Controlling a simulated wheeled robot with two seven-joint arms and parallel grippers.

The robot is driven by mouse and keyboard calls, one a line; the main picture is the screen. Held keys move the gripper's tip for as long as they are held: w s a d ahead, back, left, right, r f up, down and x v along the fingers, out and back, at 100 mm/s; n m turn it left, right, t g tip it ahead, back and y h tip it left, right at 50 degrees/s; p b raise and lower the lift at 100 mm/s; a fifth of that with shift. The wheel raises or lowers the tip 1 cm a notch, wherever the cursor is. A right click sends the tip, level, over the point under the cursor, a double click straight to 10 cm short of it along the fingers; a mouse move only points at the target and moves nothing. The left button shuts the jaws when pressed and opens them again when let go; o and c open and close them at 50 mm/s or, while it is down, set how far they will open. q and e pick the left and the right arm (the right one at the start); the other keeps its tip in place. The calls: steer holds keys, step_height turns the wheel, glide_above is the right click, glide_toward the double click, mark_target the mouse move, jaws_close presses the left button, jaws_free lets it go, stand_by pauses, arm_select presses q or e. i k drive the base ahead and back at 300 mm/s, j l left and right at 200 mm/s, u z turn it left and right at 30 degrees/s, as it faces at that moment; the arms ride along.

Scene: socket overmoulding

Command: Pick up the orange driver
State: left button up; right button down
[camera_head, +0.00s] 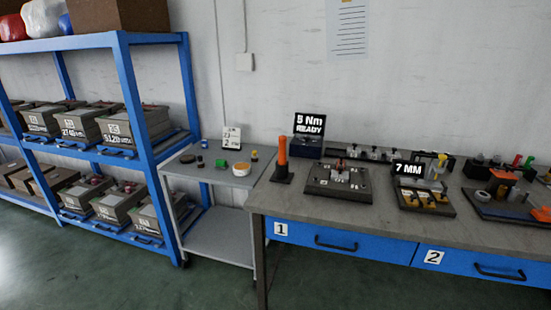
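The orange driver (282,154) stands upright in a dark stand (282,177) near the left end of the workbench. It is in front and to the left of a dark box with a sign reading "5 Nm READY" (310,124). Nothing covers it from this view. Neither of my grippers shows in the head view.
A dark fixture plate (320,187) lies right of the driver, with a "7 MM" sign (409,169) and a smaller tray beyond it. A low grey cart (210,178) stands left of the workbench (385,221). A blue shelf (133,100) holds several bins. Green floor is clear in front.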

mark_target(282, 139)
steer(key=i+j+z, duration=0.3)
steer(key=j+z, duration=0.15)
steer(key=i+j+z, duration=0.25)
steer(key=j+z, duration=0.15)
steer(key=j, duration=0.15)
steer(key=i+j+z, duration=0.15)
steer(key=j+z, duration=0.3)
steer(key=j, duration=0.15)
steer(key=j+z, duration=0.4)
steer(key=j, duration=0.25)
steer(key=j+z, duration=0.45)
steer(key=j, duration=0.25)
